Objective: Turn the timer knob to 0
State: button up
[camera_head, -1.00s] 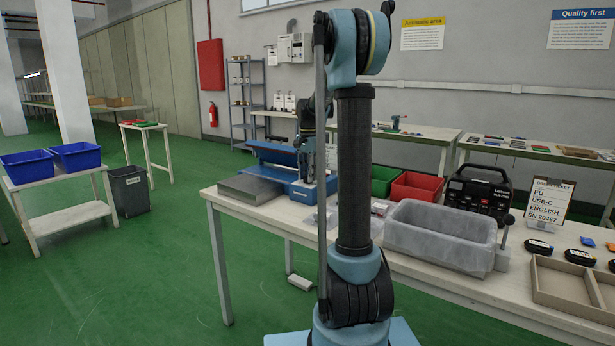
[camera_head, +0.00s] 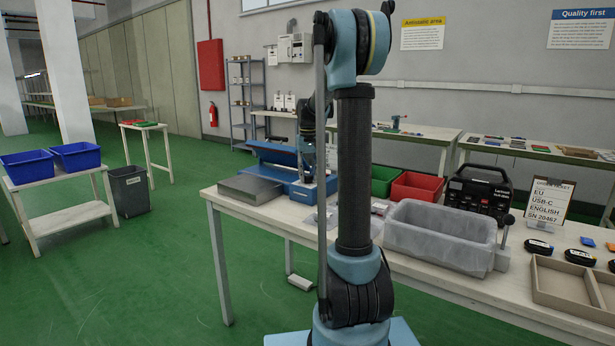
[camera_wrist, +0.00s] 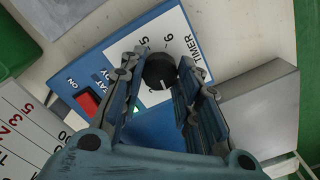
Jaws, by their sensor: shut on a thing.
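The black timer knob (camera_wrist: 159,72) sits on a white dial plate (camera_wrist: 182,38) marked TIMER, on the blue machine (camera_wrist: 88,73). My gripper (camera_wrist: 158,78) is around the knob, one finger on each side, shut on it. The white mark on the knob points toward the bottom of the wrist view. Some dial numbers show beyond the knob; the fingers hide part of the scale and I cannot make out the 0. In the head view, the blue machine (camera_head: 275,153) stands on the table behind my arm, and the knob is too hidden to see.
A red switch (camera_wrist: 87,102) marked ON is left of the fingers. A grey block (camera_head: 250,189) stands left of the machine. Green (camera_head: 382,180) and red bins (camera_head: 417,187), a grey tub (camera_head: 440,232) and a black case (camera_head: 478,193) stand to the right.

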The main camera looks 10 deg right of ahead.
aim_at(308, 176)
jog(key=n, duration=0.5)
jog(key=shift+w+n, duration=0.15)
jog(key=shift+n, duration=0.15)
jog(key=n, duration=0.5)
dwell(0.4)
jog(key=o, duration=1.1)
jog(key=shift+r, duration=0.1)
notch_tip(308, 176, up, 12)
jog(key=shift+f, duration=0.15)
